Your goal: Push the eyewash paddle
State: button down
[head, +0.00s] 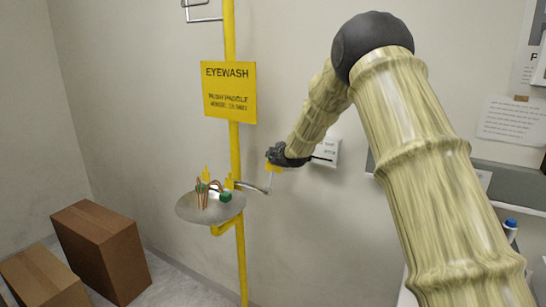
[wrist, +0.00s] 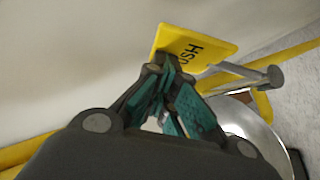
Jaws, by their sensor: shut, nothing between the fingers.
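The eyewash paddle (wrist: 207,47) is a yellow plate with black lettering ending in "USH". It stands just beyond my fingertips in the wrist view, its lower left part hidden behind them. In the head view only a small yellow bit of the paddle (head: 273,167) shows beside my gripper (head: 275,156). A grey metal lever (head: 252,187) runs between the paddle and the eyewash bowl (head: 190,211). My gripper (wrist: 165,75) is shut and empty, its tips at the paddle's near edge. I cannot tell whether they touch it.
A yellow pole (head: 236,165) carries the bowl and a yellow EYEWASH sign (head: 229,92). Green and copper-coloured items (head: 213,192) sit in the bowl. Brown boxes (head: 102,247) stand on the floor at left. A small white wall box (head: 326,153) is behind my arm.

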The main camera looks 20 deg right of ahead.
jog(key=shift+f, duration=0.1)
jog(key=shift+s+a+r, duration=0.3)
jog(key=a+b+v, duration=0.2)
jog(key=b+v, duration=0.1)
jog(key=v, duration=0.9)
jog(key=shift+r+b, duration=0.3)
jog(key=shift+b, duration=0.1)
jog(key=shift+w+a, duration=0.1)
jog(key=shift+a, duration=0.05)
